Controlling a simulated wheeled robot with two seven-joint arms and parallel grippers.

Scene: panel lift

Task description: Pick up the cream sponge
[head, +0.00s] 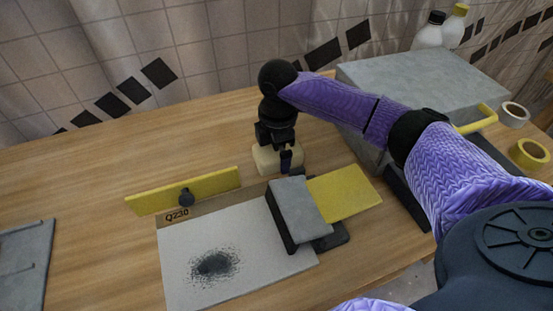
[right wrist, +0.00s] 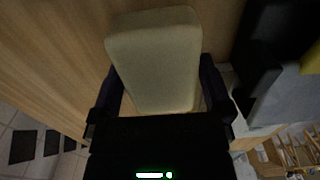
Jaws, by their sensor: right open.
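The cream sponge (head: 264,160) lies on the wooden table, behind the grey block and partly hidden by my right gripper. My right gripper (head: 281,158) points down over it with open fingers. In the right wrist view the sponge (right wrist: 155,60) reaches between the two dark fingers of the gripper (right wrist: 162,88), one on each side. A narrow gap seems to show beside the fingers; contact is unclear. My left gripper is out of view.
A white panel with a dark smudge (head: 180,255) lies in front, with a yellow strip (head: 215,184) with a dark knob at its back edge. A grey block (head: 297,205) and yellow sheet (head: 345,192) are near right. A large grey box (head: 425,75) stands back right. The table's back left is clear.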

